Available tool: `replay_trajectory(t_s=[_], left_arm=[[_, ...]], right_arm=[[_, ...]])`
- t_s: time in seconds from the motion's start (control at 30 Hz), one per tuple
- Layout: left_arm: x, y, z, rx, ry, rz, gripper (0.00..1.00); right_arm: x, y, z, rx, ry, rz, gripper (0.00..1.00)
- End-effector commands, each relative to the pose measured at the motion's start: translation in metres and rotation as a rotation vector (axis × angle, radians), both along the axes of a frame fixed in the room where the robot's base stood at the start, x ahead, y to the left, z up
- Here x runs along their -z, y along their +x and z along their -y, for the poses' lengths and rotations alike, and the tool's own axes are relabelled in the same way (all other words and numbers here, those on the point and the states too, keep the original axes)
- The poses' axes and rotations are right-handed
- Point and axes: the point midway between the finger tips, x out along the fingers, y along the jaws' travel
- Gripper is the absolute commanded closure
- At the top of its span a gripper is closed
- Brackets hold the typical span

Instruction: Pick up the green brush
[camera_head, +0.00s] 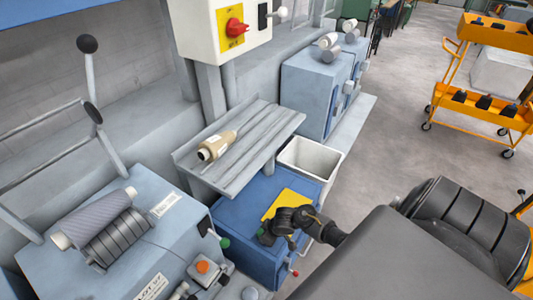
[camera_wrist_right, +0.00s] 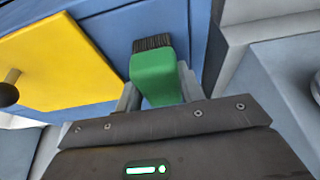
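The green brush (camera_wrist_right: 158,76) shows in the right wrist view, with a smooth green body and short dark bristles at its far end. It sits between the two pale fingers of my right gripper (camera_wrist_right: 160,88), which lie close along both its sides, so the gripper looks shut on it. In the head view my right gripper (camera_head: 270,234) is low over the blue cabinet (camera_head: 232,210), beside a yellow plate; the brush is mostly hidden there by the dark wrist. My left gripper is not in view.
The yellow plate (camera_head: 286,203) lies on the cabinet close to my wrist. A white bin (camera_head: 310,158) stands behind it. A slatted shelf (camera_head: 245,145) with a yarn spool (camera_head: 214,147) is above left. A machine with rollers (camera_head: 115,235) stands at the left.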

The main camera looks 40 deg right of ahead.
Motion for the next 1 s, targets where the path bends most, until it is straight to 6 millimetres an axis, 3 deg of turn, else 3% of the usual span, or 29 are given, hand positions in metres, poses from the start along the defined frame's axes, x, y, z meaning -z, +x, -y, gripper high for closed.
replay_trajectory(t_s=[0.13,0.47,0.67,0.9,1.0], left_arm=[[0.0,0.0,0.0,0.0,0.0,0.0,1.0],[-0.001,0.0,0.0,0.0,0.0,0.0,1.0],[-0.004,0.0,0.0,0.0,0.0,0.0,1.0],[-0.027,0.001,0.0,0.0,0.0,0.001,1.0],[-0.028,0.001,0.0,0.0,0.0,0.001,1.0]], right_arm=[[0.0,0.0,0.0,0.0,0.0,0.0,0.85],[-0.005,0.0,0.0,0.0,-0.001,0.001,0.85],[-0.034,0.001,0.0,-0.002,-0.001,0.006,0.85],[-0.092,-0.041,-0.023,-0.002,0.0,0.003,0.85],[-0.101,-0.064,-0.036,-0.004,0.001,0.0,0.85]])
